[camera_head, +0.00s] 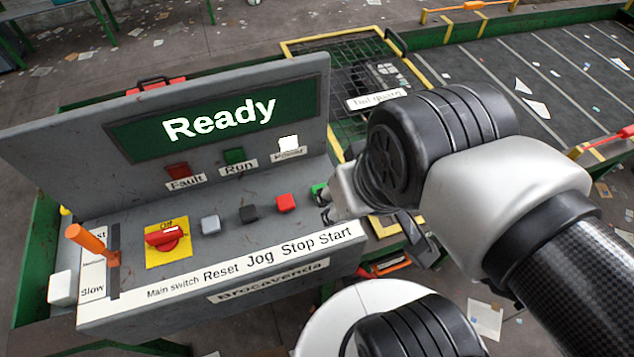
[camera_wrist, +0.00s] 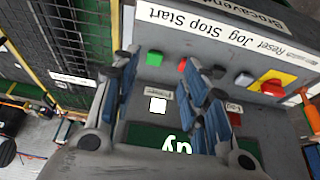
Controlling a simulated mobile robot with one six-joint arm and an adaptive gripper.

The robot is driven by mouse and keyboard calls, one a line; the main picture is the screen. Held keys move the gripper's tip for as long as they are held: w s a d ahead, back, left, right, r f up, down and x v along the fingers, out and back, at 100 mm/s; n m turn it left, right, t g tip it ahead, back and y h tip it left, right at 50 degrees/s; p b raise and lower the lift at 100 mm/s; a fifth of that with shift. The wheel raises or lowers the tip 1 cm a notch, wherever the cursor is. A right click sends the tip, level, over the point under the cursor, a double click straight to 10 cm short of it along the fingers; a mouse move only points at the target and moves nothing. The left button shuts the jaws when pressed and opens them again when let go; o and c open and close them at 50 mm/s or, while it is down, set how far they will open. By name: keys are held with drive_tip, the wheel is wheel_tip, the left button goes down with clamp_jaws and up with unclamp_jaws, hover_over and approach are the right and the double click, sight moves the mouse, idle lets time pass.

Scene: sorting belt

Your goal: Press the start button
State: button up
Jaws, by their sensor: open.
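The green start button (camera_head: 317,190) is at the right end of the button row on the grey control panel (camera_head: 230,240), partly covered by my gripper in the head view. My gripper (camera_head: 326,204) is beside the button there, at the panel's right end. In the wrist view the start button (camera_wrist: 154,58) shows whole, between and beyond the spread fingers of my gripper (camera_wrist: 162,66). The gripper is open and holds nothing. I cannot tell whether a fingertip touches the button. The panel display (camera_head: 215,120) reads "Ready".
The red stop button (camera_head: 285,203), black jog button (camera_head: 249,214) and grey reset button (camera_head: 210,225) stand left of start. Further left are the red main switch (camera_head: 165,238) and an orange speed lever (camera_head: 92,244). The white lamp (camera_head: 288,143) is lit on the upright back panel.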

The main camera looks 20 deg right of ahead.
clamp_jaws()
idle(0.6)
idle(1.2)
